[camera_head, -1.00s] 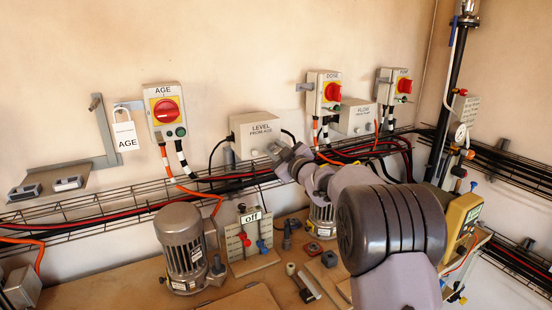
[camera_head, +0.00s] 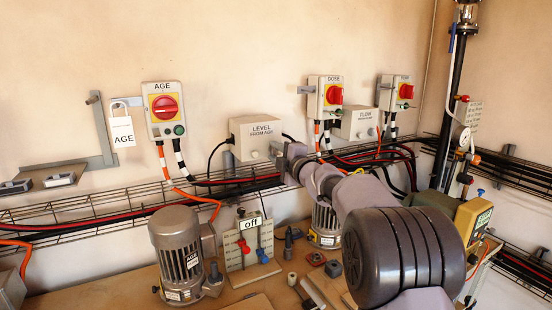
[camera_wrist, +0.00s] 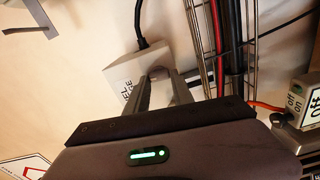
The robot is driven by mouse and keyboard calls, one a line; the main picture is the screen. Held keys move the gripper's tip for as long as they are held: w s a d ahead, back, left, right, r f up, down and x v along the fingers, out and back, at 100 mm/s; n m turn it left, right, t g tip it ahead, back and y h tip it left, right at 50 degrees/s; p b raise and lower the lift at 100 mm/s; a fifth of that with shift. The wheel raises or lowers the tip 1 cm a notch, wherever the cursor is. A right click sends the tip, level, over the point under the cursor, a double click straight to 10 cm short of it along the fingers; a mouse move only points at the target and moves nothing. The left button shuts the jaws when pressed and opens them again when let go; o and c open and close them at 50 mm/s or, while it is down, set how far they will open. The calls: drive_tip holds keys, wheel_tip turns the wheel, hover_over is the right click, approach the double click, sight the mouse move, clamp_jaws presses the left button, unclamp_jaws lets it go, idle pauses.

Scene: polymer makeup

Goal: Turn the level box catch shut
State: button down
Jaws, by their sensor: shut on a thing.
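The level box (camera_head: 256,137) is a pale grey wall box labelled "LEVEL FROM AGE", mounted above the wire cable tray. It also shows in the wrist view (camera_wrist: 127,78), with its lettering turned sideways. My gripper (camera_head: 281,154) is at the box's lower right corner. In the wrist view, my gripper (camera_wrist: 160,75) has its two fingers around a small pale catch (camera_wrist: 158,71) on the box front. The fingertips are closed on it. The catch is partly hidden by the fingers, so its exact angle is hard to tell.
The AGE switch box (camera_head: 164,110) and a padlock tag (camera_head: 122,131) are to the left. The flow box (camera_head: 357,122) and DOSE switch (camera_head: 326,97) are to the right. Cables run along the wire tray (camera_head: 100,205) below. A motor (camera_head: 181,255) stands on the bench.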

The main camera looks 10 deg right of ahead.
drive_tip(key=shift+f+n+b, duration=0.1)
drive_tip(key=shift+n+b, duration=0.2)
drive_tip(key=shift+n, duration=0.3)
drive_tip(key=c, duration=1.1)
unclamp_jaws()
drive_tip(key=p+v, duration=0.1)
drive_tip(key=v, duration=1.6)
drive_tip(key=shift+s, duration=0.15)
